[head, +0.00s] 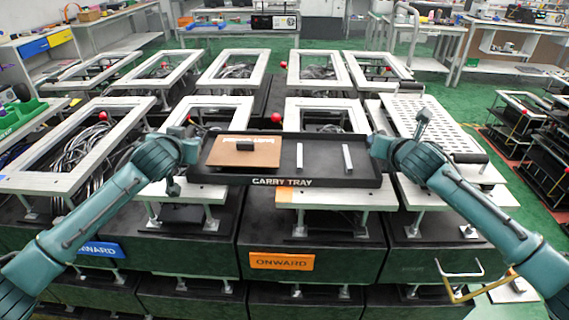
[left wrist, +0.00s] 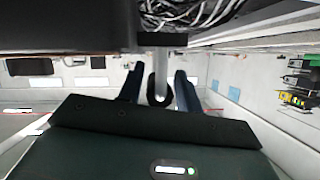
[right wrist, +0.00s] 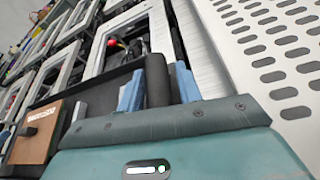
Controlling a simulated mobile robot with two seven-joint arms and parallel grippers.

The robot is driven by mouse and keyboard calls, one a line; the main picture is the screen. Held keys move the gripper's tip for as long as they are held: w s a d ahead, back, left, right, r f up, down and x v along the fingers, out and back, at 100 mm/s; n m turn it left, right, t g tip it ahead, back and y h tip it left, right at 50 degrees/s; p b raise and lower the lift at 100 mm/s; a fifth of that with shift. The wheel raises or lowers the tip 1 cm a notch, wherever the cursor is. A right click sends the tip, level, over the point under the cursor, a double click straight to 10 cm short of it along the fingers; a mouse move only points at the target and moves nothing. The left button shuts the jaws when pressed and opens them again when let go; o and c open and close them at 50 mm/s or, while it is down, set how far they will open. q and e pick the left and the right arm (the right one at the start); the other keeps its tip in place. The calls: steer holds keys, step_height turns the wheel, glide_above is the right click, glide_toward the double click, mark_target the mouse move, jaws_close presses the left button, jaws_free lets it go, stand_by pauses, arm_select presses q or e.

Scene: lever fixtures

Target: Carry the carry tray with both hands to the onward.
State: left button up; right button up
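The black carry tray (head: 345,182) is level at the middle of the head view, across the front parts of two pale frames. A brown board (head: 232,153) with a dark block (head: 245,146) lies at its left; two pale bars (head: 347,158) stand at its right. My left gripper (head: 190,150) is at the tray's left end, its fingers around a dark handle (left wrist: 159,88). My right gripper (head: 378,147) is at the right end, its fingers closed about the other handle (right wrist: 158,82). The orange ONWARD sign (head: 281,261) is on the dark stand below. Whether the tray touches the frames is unclear.
A blue sign (head: 100,249), partly hidden by my left arm, is at the left. A slotted white panel (head: 425,122) lies right of the tray. Red balls (head: 276,117) show behind the tray. A yellow bar handle (head: 455,290) sticks out at the lower right.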

arm_select(q)
steer(key=shift+o, duration=0.8)
arm_select(e)
steer(key=shift+o, duration=0.8)
arm_select(q)
steer(key=v, duration=1.2)
arm_select(e)
steer(key=v, duration=1.2)
